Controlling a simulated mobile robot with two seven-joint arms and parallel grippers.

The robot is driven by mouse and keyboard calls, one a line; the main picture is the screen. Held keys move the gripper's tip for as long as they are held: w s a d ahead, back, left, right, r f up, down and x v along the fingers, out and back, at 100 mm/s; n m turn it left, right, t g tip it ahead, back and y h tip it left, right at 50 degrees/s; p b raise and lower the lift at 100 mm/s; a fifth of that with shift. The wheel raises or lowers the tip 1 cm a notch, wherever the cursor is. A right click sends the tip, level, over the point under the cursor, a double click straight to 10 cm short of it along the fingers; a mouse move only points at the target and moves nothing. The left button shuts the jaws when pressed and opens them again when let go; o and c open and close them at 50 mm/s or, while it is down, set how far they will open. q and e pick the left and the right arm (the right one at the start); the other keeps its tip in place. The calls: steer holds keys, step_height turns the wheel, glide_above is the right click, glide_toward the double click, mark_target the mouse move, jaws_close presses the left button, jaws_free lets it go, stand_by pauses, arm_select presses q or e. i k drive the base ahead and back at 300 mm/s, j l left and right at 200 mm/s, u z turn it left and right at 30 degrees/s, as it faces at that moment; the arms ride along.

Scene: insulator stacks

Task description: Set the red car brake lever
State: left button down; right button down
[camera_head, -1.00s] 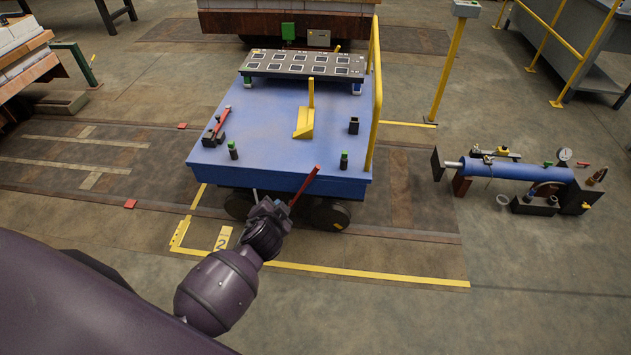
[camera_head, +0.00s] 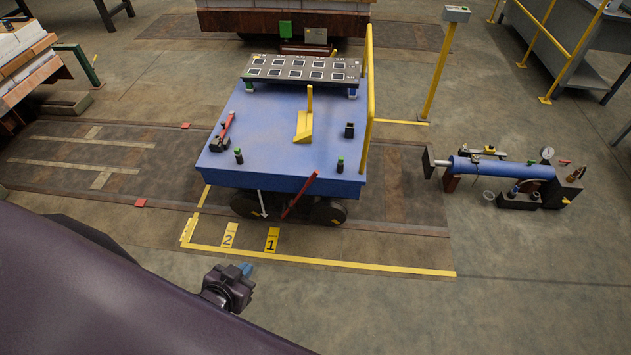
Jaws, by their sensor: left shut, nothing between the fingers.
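The blue car (camera_head: 272,183) stands on the floor track in the middle of the head view. A red lever (camera_head: 300,194) at its front edge leans with its top to the right. Another red-handled lever (camera_head: 226,126) lies on the left side of the deck; I cannot tell from the picture which is the brake. My left gripper (camera_head: 246,270) is shut and empty, in front of the car and below the yellow floor line, apart from both levers. My right gripper is not in view.
A thin pale rod (camera_head: 262,203) hangs at the car's front. Yellow plates marked 2 (camera_head: 229,235) and 1 (camera_head: 272,240) lie before it. A yellow rail (camera_head: 367,95) rises on the car's right. A blue cylinder rig (camera_head: 500,170) lies at right.

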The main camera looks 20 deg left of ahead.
mark_target(298, 197)
steer(key=i+j+u, duration=0.2)
steer(key=u, duration=0.15)
steer(key=i+j+u, duration=0.1)
steer(key=u, duration=0.25)
steer(key=i+u, duration=0.35)
